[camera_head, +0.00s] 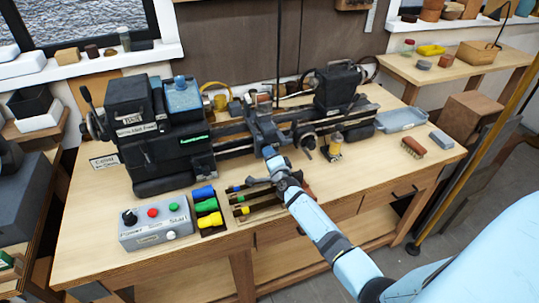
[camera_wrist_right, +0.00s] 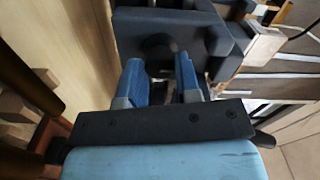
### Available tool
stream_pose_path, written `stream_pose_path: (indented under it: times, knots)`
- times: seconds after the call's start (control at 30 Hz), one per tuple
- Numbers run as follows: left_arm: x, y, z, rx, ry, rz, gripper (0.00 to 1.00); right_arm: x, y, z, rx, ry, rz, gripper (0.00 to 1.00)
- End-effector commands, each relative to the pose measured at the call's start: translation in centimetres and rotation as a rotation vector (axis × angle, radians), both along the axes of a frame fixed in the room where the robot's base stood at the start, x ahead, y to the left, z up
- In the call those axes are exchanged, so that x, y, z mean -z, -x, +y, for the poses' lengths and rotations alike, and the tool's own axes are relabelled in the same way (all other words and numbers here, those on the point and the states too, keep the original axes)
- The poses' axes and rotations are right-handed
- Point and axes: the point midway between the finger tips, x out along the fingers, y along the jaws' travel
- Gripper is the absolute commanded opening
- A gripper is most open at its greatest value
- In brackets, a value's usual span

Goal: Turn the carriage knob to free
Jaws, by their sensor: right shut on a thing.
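The lathe carriage (camera_head: 262,128) sits mid-bed on the dark lathe on the wooden bench. My right gripper (camera_head: 271,153) reaches in from the lower right to the front of the carriage. In the right wrist view, the blue fingers (camera_wrist_right: 160,68) are shut on the carriage knob (camera_wrist_right: 160,46), a dark rounded piece at the front of a dark block. The fingers and the dim light hide most of the knob, and I cannot read its setting. My left gripper is not in view.
A grey control box (camera_head: 156,227) with coloured buttons stands at the front left. Several coloured-handled tools lie left of my right arm. A handwheel (camera_head: 308,141) sits right of the carriage.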

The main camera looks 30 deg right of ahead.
Motion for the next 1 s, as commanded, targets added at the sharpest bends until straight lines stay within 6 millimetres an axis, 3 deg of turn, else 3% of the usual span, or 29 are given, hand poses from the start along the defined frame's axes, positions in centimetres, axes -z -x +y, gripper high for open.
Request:
stream_pose_path:
  times: [0.57,0.6,0.7,1.0]
  knots:
    - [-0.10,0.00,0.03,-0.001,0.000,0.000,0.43,0.06,0.03,-0.02,0.000,0.033,0.009,0.07]
    - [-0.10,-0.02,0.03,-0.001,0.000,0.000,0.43,0.05,0.03,-0.03,0.000,0.033,0.009,0.35]
    - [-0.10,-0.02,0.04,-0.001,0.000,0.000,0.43,0.05,0.03,-0.03,0.000,0.033,0.009,0.56]
    - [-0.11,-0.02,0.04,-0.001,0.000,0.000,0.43,0.05,0.15,0.03,0.000,0.032,0.009,0.56]
